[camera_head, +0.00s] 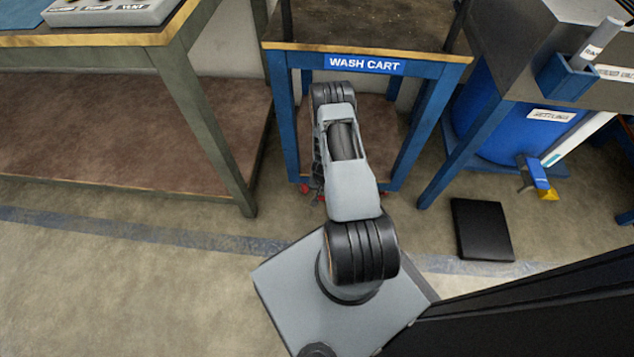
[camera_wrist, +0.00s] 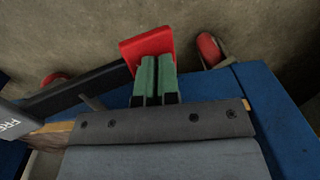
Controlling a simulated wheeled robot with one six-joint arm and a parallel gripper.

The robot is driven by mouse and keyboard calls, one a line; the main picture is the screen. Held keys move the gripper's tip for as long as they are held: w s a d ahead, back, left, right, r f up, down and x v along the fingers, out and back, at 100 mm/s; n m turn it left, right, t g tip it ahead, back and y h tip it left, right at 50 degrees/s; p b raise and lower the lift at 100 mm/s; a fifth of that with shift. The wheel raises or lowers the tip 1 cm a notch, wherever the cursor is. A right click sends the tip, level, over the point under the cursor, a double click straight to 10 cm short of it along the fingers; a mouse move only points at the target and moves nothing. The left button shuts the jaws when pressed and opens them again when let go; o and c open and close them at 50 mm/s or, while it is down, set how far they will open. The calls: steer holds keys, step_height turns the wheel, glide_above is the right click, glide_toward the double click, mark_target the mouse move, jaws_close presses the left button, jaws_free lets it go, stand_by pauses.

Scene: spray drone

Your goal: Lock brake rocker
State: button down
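The brake rocker looks to be the red block (camera_wrist: 140,46) at the top middle of the wrist view. My gripper (camera_wrist: 157,62) has two green-padded fingers side by side with only a thin gap between them. Their tips overlap the lower part of the red block. I cannot tell whether they touch it, and nothing shows held between them. The blue wash cart (camera_head: 363,65) stands ahead of my arm in the head view, with small red parts (camera_head: 306,188) low at its legs. My gripper and the red block are hidden behind my arm there.
Two rounded red parts (camera_wrist: 209,49) (camera_wrist: 54,78) flank the block near the floor. A dark bar (camera_wrist: 75,91) runs to its left. A workbench (camera_head: 200,110) stands left, a blue settling drum (camera_head: 510,125) right, and a black pad (camera_head: 482,230) lies on the floor.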

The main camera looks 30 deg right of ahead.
steer(key=w+a+r+p, duration=0.1)
steer(key=r+p, duration=0.2)
steer(key=r, duration=0.3)
steer(key=w+a+r+p, duration=0.1)
steer(key=a+r+p, duration=0.1)
steer(key=r+p, duration=0.2)
step_height(320, 180, up, 3)
steer(key=shift+w+a+r+p, duration=0.1)
steer(key=shift+w+a+p, duration=0.2)
steer(key=shift+w, duration=0.1)
steer(key=shift+d, duration=0.1)
